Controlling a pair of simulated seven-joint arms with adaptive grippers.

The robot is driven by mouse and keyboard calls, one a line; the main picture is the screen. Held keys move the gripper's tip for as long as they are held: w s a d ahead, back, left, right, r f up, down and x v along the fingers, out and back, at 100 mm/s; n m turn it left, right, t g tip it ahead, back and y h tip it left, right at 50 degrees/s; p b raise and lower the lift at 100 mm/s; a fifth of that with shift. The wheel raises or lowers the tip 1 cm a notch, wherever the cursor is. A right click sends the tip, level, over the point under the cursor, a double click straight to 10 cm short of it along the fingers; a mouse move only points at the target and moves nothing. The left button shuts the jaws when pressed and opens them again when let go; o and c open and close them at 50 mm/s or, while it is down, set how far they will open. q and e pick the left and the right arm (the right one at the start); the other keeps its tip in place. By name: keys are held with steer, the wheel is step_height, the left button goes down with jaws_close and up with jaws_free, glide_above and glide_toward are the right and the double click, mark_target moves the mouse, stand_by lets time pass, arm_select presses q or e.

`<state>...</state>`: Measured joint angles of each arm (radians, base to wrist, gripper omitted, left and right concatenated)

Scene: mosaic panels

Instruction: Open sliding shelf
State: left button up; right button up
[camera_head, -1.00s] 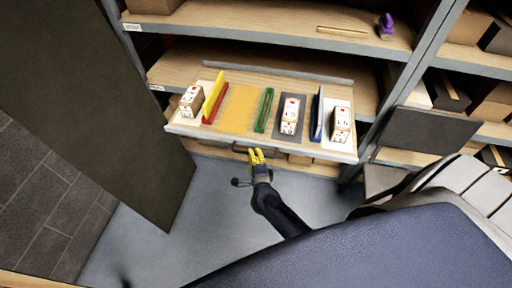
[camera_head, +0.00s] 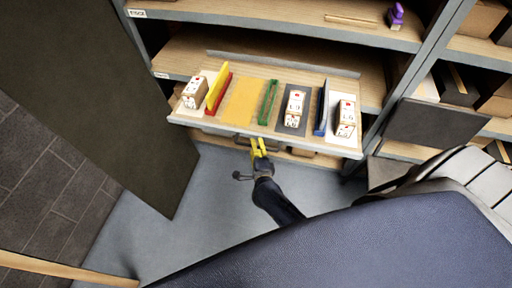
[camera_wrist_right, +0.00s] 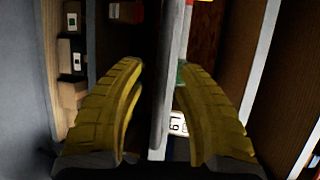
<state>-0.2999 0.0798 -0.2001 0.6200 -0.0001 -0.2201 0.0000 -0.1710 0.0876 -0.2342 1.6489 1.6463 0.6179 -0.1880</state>
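The sliding shelf (camera_head: 214,126) is a wooden tray with a pale front edge. It sticks out of the rack below the upper board. A dark handle (camera_head: 236,142) hangs under its front edge. My right gripper (camera_head: 258,147), with yellow fingers, is at the handle, below the middle of the front edge. In the right wrist view the fingers (camera_wrist_right: 160,100) stand apart on both sides of a grey upright strip (camera_wrist_right: 163,90), with gaps visible beside it. Contact with the handle cannot be told. My left gripper is not in view.
On the shelf lie white boxes (camera_head: 194,92), a yellow panel (camera_head: 243,101), a green frame (camera_head: 268,102) and a blue panel (camera_head: 321,109). A dark door panel (camera_head: 90,90) stands at left. A grey chair-like object (camera_head: 470,175) is at right. Grey floor (camera_head: 160,245) is clear below.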

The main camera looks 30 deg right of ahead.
steer(key=v, duration=1.2)
stand_by(0.5)
steer(key=shift+a, duration=0.1)
